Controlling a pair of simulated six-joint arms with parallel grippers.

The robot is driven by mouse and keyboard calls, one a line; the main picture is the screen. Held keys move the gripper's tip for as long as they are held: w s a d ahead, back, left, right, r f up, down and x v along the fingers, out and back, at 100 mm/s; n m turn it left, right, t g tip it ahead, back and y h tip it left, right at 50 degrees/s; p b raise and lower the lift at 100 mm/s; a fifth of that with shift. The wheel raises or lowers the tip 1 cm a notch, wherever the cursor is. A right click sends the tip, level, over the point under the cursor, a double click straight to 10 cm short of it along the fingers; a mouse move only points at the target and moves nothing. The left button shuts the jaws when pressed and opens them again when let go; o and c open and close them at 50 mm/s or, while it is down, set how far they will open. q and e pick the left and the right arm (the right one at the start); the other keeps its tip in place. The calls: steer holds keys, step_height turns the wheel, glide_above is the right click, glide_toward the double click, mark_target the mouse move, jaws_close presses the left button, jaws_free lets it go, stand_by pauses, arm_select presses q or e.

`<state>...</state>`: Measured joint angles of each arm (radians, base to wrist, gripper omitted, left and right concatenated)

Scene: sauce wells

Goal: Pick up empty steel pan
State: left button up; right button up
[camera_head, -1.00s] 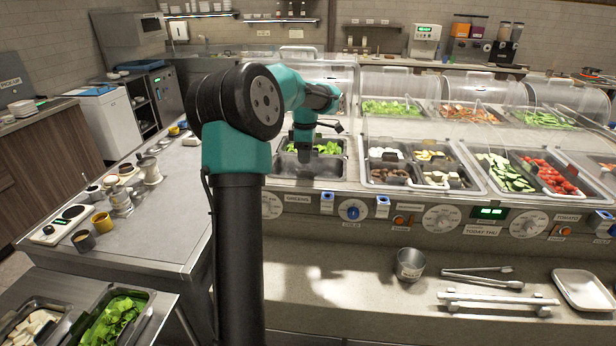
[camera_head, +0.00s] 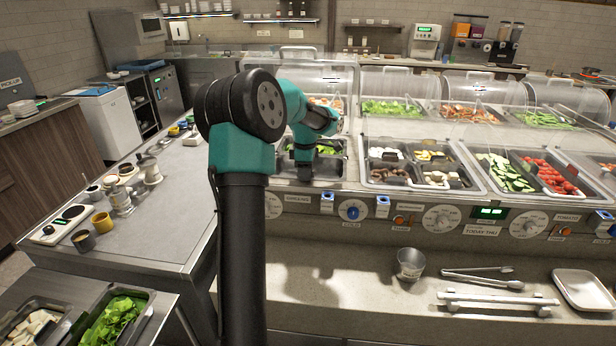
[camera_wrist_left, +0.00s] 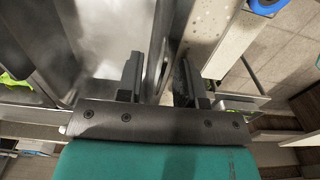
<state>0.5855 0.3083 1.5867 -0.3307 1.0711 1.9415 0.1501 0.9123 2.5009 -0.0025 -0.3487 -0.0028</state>
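The empty steel pan (camera_head: 284,170) sits in the left end of the counter well, in front of a pan of green leaves (camera_head: 327,147). My left gripper (camera_head: 305,176) points down into this pan area, and my wrist partly hides the pan. In the left wrist view, my gripper (camera_wrist_left: 158,80) has its two fingers apart. Bright, bare steel (camera_wrist_left: 112,40) shows beyond the left finger, and a steel wall edge runs up between the fingers. I cannot tell whether either finger touches it. My right gripper is in neither view.
Pans of mushrooms and white pieces (camera_head: 388,172), cucumber (camera_head: 503,172) and tomato (camera_head: 548,170) fill the wells to the right. Clear covers stand behind. A steel cup (camera_head: 410,264), tongs (camera_head: 482,278) and a white tray (camera_head: 582,290) lie on the lower front shelf.

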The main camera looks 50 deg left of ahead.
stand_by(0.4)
arm_select(q)
jaws_close()
stand_by(0.4)
